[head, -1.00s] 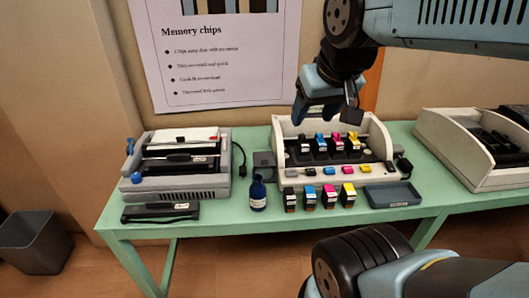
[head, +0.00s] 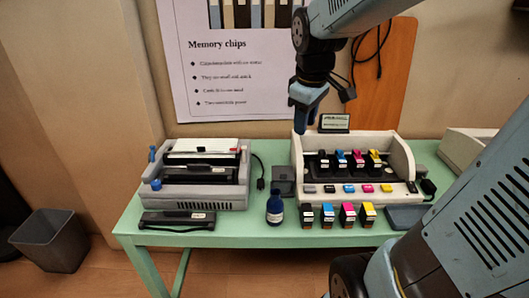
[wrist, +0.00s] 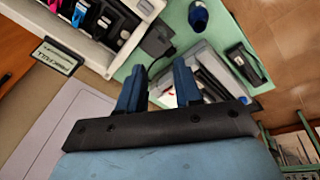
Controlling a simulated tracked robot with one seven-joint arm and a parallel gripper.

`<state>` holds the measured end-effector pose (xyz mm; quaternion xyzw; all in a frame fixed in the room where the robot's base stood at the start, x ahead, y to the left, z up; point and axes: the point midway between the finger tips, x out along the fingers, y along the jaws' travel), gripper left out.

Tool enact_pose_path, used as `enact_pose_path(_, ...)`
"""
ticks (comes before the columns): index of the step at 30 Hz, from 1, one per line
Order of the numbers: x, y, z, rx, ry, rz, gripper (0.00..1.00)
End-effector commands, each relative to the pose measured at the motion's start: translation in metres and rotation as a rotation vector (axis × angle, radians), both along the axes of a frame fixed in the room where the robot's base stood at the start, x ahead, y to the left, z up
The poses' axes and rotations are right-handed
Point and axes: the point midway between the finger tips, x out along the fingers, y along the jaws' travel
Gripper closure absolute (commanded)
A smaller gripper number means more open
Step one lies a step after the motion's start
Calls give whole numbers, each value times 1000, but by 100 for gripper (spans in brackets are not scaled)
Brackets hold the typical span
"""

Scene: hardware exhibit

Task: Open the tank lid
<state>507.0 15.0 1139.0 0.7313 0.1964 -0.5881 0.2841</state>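No part is clearly marked as the tank lid. The white open-topped printer (head: 403,155) stands on the green table, with black, blue, magenta and yellow cartridges (head: 340,158) inside. Along its front edge is a row of small coloured caps or tabs (head: 348,188). A dark grey box (head: 283,181) stands just left of it and also shows in the wrist view (wrist: 157,41). My gripper (head: 299,127) hangs above the printer's left end, apart from it. In the wrist view my gripper's two blue fingers (wrist: 160,66) stand apart with nothing between them.
Several loose cartridges (head: 348,214) and a blue bottle (head: 274,208) stand in front. A grey machine (head: 200,178) is at the left, with a black bar (head: 177,220) before it. A small sign (head: 333,122) stands behind the printer. A bin (head: 50,240) is on the floor.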

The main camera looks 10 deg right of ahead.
Motion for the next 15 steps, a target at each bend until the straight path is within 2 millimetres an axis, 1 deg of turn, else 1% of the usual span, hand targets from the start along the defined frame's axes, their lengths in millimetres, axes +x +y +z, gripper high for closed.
enact_pose_path(1, 11, 1, -7, -11, 29, 51, 66)
enact_pose_path(9, 60, 8, -45, -43, 152, 365, 66)
enact_pose_path(15, 87, 13, -73, -38, 216, 559, 66)
